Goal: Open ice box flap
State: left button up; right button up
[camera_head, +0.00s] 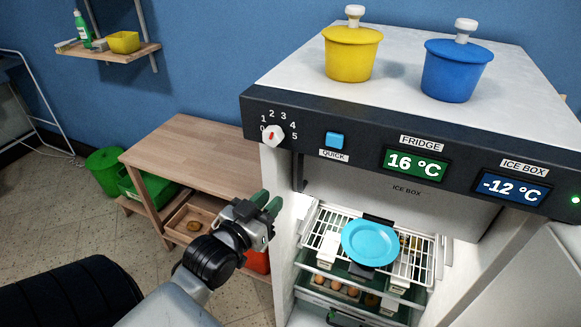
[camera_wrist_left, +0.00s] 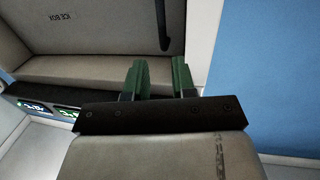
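The ice box flap (camera_head: 440,204) is a grey panel marked ICE BOX under the fridge's control strip. It hangs across the top of the compartment and looks shut. In the left wrist view the flap (camera_wrist_left: 85,35) shows upside down, with a dark upright bar (camera_wrist_left: 163,25) near its side edge. My left gripper (camera_head: 266,203) has green fingers and stands just left of the fridge opening, apart from the flap. In the left wrist view its two fingers (camera_wrist_left: 162,78) are spread with nothing between them. My right gripper is not in view.
Below the flap, a wire rack (camera_head: 318,238) holds a blue plate (camera_head: 370,243) over egg drawers. Yellow (camera_head: 352,58) and blue (camera_head: 455,75) lidded pots stand on the fridge top. A wooden table (camera_head: 195,150) is left of the fridge. The fridge door stands open at right.

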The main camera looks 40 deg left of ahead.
aim_at(299, 171)
pick_arm(q)
jog(key=w, duration=0.3)
jog(key=w+p, duration=0.1)
jog(key=w, duration=0.3)
jog(key=w+p, duration=0.1)
jog(key=w, duration=0.3)
jog(key=shift+a+f, duration=0.1)
jog(key=shift+a, duration=0.25)
jog(key=shift+s, duration=0.1)
grip_shut()
